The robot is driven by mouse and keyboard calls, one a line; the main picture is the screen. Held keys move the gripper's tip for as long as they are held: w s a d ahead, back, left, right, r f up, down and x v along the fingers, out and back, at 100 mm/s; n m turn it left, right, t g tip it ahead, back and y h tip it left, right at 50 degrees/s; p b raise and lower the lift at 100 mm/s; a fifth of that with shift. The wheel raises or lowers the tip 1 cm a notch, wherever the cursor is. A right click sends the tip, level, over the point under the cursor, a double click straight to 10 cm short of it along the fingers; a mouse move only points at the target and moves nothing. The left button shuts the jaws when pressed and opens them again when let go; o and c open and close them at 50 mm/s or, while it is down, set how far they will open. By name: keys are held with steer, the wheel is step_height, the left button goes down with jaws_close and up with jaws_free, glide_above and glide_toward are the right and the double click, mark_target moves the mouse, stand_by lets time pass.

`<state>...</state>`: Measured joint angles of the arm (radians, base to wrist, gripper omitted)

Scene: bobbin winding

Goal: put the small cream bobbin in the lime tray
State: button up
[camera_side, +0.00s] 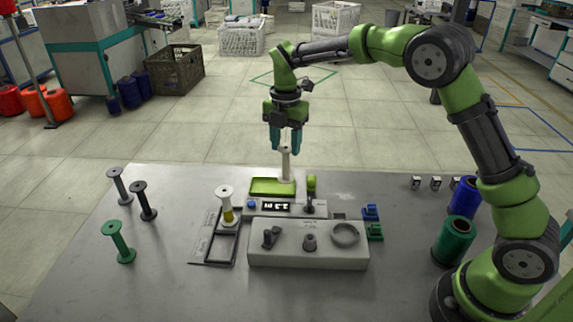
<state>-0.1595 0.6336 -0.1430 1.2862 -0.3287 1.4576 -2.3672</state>
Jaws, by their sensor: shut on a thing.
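The small cream bobbin (287,165) is upright below my gripper (286,148), which is shut on its upper end. The lime tray (268,188) lies on the table behind the grey winding unit. The bobbin's lower end shows over the right part of the tray; I cannot tell whether it touches the tray floor.
A white bobbin with yellow thread (226,208) stands in front left of the tray, by a dark frame (222,245). The winding unit (308,257) is in front. Dark grey bobbins (144,201) and a green bobbin (119,242) stand at left, large spools (453,240) at right.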

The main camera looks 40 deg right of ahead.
steer(key=shift+m, duration=0.7)
steer(key=shift+w+a+f, duration=0.15)
steer(key=shift+w+f, duration=0.3)
steer(key=shift+w, duration=0.25)
steer(key=shift+w+a+f, duration=0.2)
steer(key=shift+w+f, duration=0.3)
steer(key=shift+w, duration=0.25)
steer(key=shift+w+a+f, duration=0.15)
steer(key=shift+w+f, duration=0.3)
steer(key=shift+w, duration=0.25)
steer(key=shift+f, duration=0.75)
steer(key=shift+f, duration=0.2)
steer(key=o, duration=0.9)
steer(key=shift+r, duration=0.1)
